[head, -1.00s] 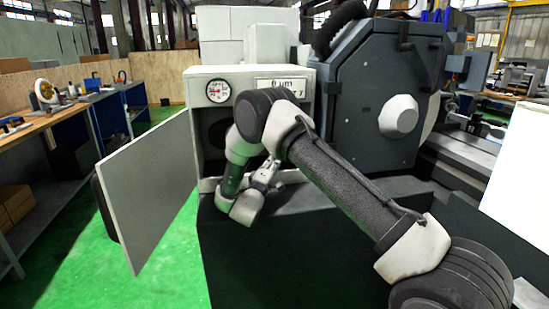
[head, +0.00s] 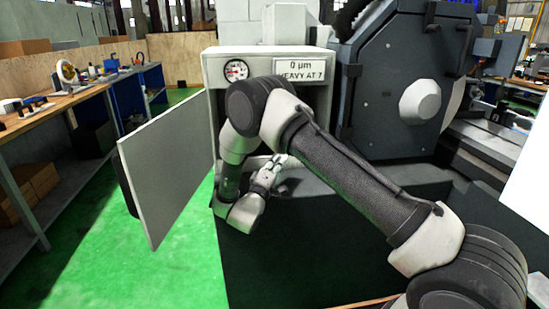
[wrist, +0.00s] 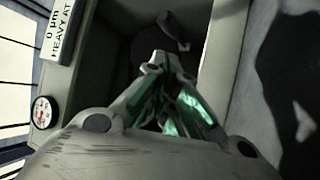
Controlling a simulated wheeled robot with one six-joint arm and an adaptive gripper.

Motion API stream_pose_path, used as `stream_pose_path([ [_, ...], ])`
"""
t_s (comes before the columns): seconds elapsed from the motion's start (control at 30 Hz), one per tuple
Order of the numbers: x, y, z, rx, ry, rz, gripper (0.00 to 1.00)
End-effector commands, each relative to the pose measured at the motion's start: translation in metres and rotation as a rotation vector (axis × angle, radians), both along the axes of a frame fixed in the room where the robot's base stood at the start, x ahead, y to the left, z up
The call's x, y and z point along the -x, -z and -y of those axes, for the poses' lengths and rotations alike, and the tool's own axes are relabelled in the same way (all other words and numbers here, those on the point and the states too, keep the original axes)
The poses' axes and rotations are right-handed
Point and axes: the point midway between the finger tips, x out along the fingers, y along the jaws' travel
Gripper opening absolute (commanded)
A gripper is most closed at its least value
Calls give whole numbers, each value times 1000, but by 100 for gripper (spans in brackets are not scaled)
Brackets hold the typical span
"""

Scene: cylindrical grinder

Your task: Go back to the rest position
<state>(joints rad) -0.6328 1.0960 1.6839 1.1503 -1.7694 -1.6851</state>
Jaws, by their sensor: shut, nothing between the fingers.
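My gripper (head: 276,163) is in front of the open compartment of a pale cabinet (head: 213,105), low near its opening. In the wrist view my gripper (wrist: 160,62) has its fingers together at the tips, with nothing visible between them. Its green-tinted inner linkages show. Beyond the tips is the dark inside of the compartment, with a small grey piece (wrist: 173,30) that I cannot identify. My arm is folded over the dark machine base, its elbow in front of the cabinet. No rest position is marked in view.
The cabinet has a gauge (head: 236,70) and a sign (head: 305,69) reading "0 µm HEAVY AT 7". Its pale door (head: 170,165) stands open at the left. A dark grinder housing (head: 400,85) is at the right. Green floor (head: 185,270) is clear left of the base.

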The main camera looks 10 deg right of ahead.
Motion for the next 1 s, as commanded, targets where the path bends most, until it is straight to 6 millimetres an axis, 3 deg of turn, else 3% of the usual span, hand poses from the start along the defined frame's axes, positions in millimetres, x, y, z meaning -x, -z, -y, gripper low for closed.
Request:
stream_pose_path([
  [0.17,-31,-34,11,-168,-106,-13,0],
  [0.33,-70,-101,28,-517,-333,-75,0],
  [0.43,-71,-140,37,-716,-450,-138,0],
  [0.53,-55,-175,48,-894,-538,-218,0],
  [0.67,-10,-210,65,-1096,-598,-350,0],
  [0.77,42,-228,83,-1229,-591,-462,0],
  [0.87,105,-235,105,-1343,-532,-575,0],
  [1.0,207,-232,143,-1469,-361,-709,0],
])
